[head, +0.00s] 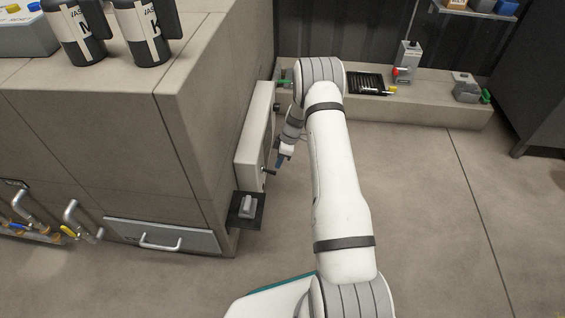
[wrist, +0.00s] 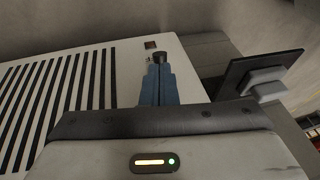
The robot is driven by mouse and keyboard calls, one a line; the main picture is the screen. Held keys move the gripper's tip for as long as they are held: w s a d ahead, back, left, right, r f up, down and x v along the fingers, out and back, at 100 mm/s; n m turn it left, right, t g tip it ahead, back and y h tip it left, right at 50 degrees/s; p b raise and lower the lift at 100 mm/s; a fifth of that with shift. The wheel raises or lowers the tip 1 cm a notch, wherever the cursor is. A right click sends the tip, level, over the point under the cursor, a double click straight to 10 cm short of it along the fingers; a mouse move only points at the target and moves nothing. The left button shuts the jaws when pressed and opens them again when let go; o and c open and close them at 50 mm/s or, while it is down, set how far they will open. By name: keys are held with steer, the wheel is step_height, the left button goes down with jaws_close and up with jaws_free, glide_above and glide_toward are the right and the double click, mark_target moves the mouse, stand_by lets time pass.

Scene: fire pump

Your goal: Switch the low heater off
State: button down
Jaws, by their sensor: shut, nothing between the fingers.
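The low heater (head: 254,135) is a pale box on the side wall of the stone block. In the wrist view its face (wrist: 125,68) shows black vent slots on the left. A dark knob (wrist: 160,57) stands near the heater's end, with a small dark reddish square (wrist: 151,44) beside it. The knob also shows in the head view (head: 269,171). My gripper (head: 280,163) is shut and empty, in front of the heater's near end. In the wrist view its blue fingers (wrist: 158,72) point at the knob; I cannot tell whether they touch it.
A grey block on a black plate (head: 245,209) juts from the wall just nearer than the heater. A low ledge (head: 432,95) at the back carries a black tray and fittings. The floor at right is clear.

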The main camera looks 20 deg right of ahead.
steer(key=shift+r, duration=0.35)
steer(key=d+r+p, duration=0.3)
steer(key=d+r, duration=0.6)
steer(key=shift+w+d+r+p, duration=0.15)
steer(key=shift+w+r+p, duration=0.1)
steer(key=shift+r+p, duration=0.15)
